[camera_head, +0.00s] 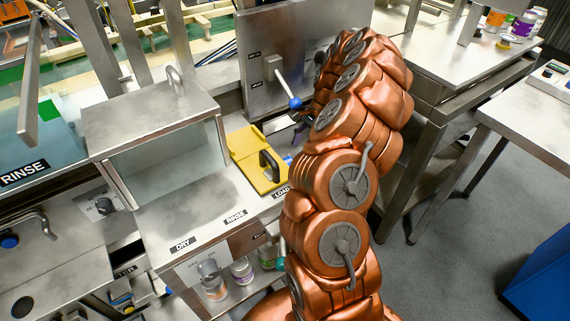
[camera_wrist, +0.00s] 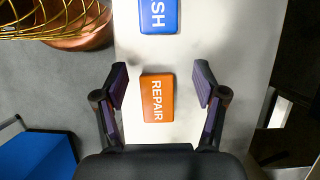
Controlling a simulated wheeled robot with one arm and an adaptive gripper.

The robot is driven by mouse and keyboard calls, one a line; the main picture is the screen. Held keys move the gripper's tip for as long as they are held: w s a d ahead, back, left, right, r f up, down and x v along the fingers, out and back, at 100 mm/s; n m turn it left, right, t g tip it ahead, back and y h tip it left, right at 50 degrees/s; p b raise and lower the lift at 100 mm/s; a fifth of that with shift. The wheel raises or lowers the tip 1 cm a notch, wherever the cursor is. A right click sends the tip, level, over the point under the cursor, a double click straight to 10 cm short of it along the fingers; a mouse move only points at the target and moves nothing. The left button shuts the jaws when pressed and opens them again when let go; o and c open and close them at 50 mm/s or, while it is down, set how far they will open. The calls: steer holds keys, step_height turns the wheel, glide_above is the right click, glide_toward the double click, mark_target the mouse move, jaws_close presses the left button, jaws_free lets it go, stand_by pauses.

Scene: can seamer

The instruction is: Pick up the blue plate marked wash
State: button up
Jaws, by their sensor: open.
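The blue plate (camera_wrist: 158,14) lies on a pale metal surface (camera_wrist: 215,40) at the top of the wrist view. Its upper part is cut off by the picture edge, and only the letters "SH" show. An orange plate (camera_wrist: 157,100) marked REPAIR lies nearer, in the middle of that view. My gripper (camera_wrist: 160,78) is open and empty, its two fingers apart on either side of the orange plate's column in the picture. The blue plate is beyond the fingertips. I cannot make out either plate in the head view, where my copper arm covers the middle.
In the wrist view, a yellow wire basket (camera_wrist: 50,22) is at the upper left and a blue bin (camera_wrist: 35,155) at the lower left. The head view shows a steel bench with a glass-fronted box (camera_head: 165,150), a yellow hinged piece (camera_head: 250,160) and steel tables (camera_head: 460,60) at right.

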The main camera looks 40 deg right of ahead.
mark_target(290, 160)
steer(key=shift+a, duration=2.35)
steer(key=shift+a+f+p, duration=0.1)
steer(key=shift+f+p, duration=0.3)
steer(key=shift+f, duration=0.15)
steer(key=c, duration=1)
